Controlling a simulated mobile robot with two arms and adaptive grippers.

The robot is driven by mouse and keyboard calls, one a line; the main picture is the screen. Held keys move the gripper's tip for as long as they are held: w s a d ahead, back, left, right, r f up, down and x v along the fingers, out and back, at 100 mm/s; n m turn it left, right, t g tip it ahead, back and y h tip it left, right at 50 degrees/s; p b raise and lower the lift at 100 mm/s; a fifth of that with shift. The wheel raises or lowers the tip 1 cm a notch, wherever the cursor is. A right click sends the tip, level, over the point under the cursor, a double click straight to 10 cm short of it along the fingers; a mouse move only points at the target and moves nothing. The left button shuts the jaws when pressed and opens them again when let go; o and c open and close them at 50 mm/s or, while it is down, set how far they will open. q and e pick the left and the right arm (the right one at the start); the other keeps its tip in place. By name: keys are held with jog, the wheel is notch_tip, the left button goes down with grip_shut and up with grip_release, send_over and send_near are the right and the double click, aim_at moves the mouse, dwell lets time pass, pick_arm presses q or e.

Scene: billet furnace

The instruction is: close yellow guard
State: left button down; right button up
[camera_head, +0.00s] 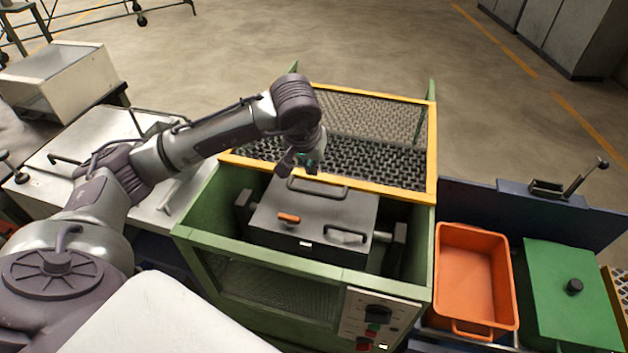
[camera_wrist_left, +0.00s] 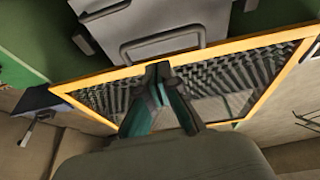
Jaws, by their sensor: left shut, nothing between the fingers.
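The yellow guard (camera_head: 432,150) is a yellow frame with dark wire mesh. It sits at the back of the green machine frame (camera_head: 270,249), leaving the grey box (camera_head: 330,212) inside uncovered from above. My left gripper (camera_head: 299,168) is shut and empty, over the guard's near bar, close behind the box's rear handle. The left wrist view shows the gripper's fingertips (camera_wrist_left: 158,70) overlapping the guard's yellow bar (camera_wrist_left: 240,47); I cannot tell whether they touch it. My forearm hides part of the guard's left side. My right gripper is not in view.
A control panel (camera_head: 375,318) is on the machine's front. An orange tray (camera_head: 465,274) and a green lidded box (camera_head: 566,300) stand to the right. A pale bench (camera_head: 85,150) stands left. The floor behind the machine is clear.

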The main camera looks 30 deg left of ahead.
pick_arm(q)
jog(key=a+p+x, duration=0.1)
jog(key=p+x, duration=0.1)
jog(key=x, duration=0.7)
jog(key=shift+w+f+p, duration=0.2)
jog(key=shift+f+p, duration=0.1)
jog(key=shift+a, duration=0.1)
